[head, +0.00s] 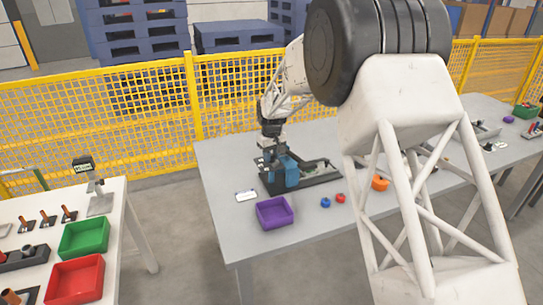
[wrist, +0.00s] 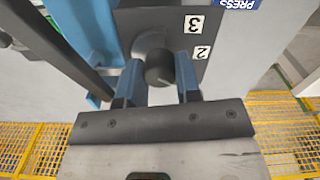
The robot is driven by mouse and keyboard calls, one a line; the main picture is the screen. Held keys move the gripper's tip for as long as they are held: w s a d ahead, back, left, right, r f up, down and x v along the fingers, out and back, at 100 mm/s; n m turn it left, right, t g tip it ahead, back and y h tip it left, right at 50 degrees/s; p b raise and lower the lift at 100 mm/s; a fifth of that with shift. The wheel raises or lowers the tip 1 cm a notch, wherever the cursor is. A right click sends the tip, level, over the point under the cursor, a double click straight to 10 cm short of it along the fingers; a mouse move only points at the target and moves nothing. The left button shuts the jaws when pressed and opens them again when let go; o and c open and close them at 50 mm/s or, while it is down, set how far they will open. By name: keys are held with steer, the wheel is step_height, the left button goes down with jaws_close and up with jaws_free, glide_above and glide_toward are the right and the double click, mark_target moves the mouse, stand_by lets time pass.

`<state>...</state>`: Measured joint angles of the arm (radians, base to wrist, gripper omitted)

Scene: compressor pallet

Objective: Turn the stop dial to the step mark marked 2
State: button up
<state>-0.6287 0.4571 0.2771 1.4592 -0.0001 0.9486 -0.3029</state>
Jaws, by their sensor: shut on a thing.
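The stop dial (wrist: 158,68) is a dark round knob in the middle of the wrist view, with a grey rounded part behind it. My gripper (wrist: 160,80) is around it, one blue finger on each side, shut on the knob. I cannot make out which mark the dial points to. In the head view my gripper (head: 274,150) is at the blue machine (head: 291,172), and the dial is hidden.
A blue upright part (wrist: 92,32) stands close left of my fingers. A yellow fence (head: 150,105) runs behind.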

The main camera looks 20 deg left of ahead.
mark_target(272, 155)
steer(key=n, duration=0.3)
steer(key=shift+n, duration=2.1)
steer(key=o, duration=0.9)
steer(key=shift+r, duration=0.15)
steer(key=shift+r, duration=3.8)
